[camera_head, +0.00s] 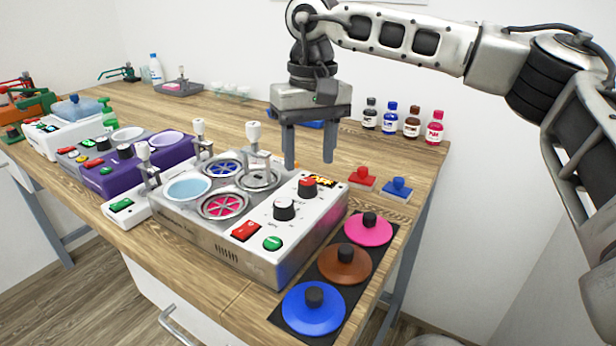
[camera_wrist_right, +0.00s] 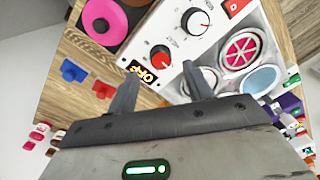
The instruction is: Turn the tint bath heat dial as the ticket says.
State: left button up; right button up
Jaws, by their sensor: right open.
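The tint bath (camera_head: 200,235) is a grey-and-white box with several round wells, one holding pale blue liquid. Its sloped panel carries a black dial (camera_head: 284,209), also in the right wrist view (camera_wrist_right: 195,20), and a red-and-black dial (camera_head: 307,187), also in the wrist view (camera_wrist_right: 160,53). A small display (camera_wrist_right: 141,73) beside the red-and-black dial reads OFF. I cannot tell from labels which dial is heat. My right gripper (camera_head: 308,162) is open and empty, fingers pointing down, above and behind the red-and-black dial, apart from it. I see no readable ticket. My left gripper is out of view.
Pink (camera_head: 369,230), brown (camera_head: 344,263) and blue (camera_head: 314,308) lids lie on a dark mat to the right. Red (camera_head: 362,177) and blue (camera_head: 397,187) knobbed blocks and several bottles stand behind. A purple machine (camera_head: 140,170) stands left. Upright posts rise behind the wells.

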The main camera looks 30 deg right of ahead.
aim_at(308, 181)
jog(key=shift+f, duration=2.4)
jog(key=shift+a, duration=0.1)
jog(key=c, duration=1)
